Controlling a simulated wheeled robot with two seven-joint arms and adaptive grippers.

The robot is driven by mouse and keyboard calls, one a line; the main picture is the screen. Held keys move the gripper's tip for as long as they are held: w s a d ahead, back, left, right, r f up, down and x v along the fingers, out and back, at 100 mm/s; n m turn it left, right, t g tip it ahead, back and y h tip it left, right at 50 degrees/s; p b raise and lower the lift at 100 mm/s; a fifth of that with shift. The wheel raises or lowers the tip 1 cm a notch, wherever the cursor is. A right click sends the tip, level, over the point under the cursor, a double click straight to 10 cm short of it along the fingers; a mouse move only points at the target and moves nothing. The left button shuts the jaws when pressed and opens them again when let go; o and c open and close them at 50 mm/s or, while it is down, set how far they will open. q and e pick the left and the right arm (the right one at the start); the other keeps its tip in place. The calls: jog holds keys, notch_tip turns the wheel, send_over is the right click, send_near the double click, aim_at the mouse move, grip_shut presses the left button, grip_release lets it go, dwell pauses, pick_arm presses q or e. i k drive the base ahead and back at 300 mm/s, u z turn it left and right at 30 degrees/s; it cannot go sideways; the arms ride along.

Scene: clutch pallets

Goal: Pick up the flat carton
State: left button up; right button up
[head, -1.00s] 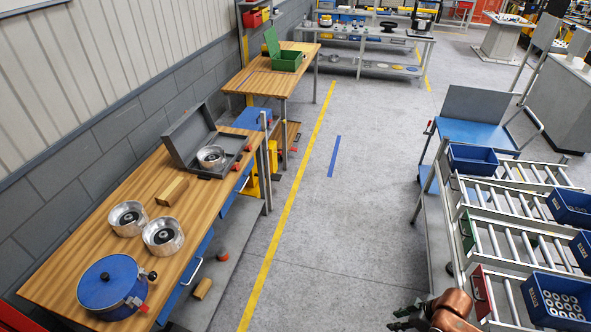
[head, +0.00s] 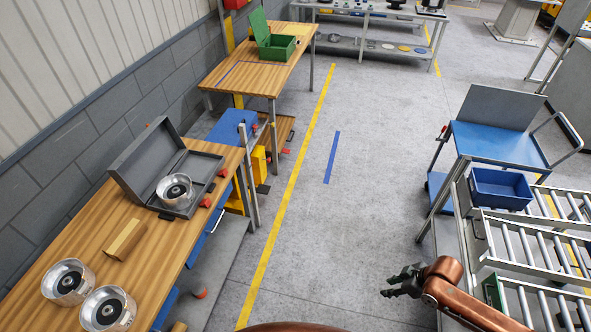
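I cannot make out a sure flat carton. A small tan block (head: 125,240), which may be a carton or wood, lies on the wooden bench (head: 88,228) at the left, between the grey case and two metal clutch parts. My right gripper (head: 386,283) is at the lower right, over the aisle floor, left of the roller racks. Its dark fingers look spread, with nothing between them. It is far from the tan block. My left gripper is not in view.
An open grey case (head: 138,172) holds a metal clutch part (head: 174,190). A green open box (head: 272,40) stands on the further bench. A blue bin (head: 500,190) sits on the roller rack (head: 530,250) at the right. The grey aisle floor between is clear.

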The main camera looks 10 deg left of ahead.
aim_at(121, 245)
jog(key=i, duration=1.95)
jog(key=u, duration=3.65)
jog(key=i, duration=1)
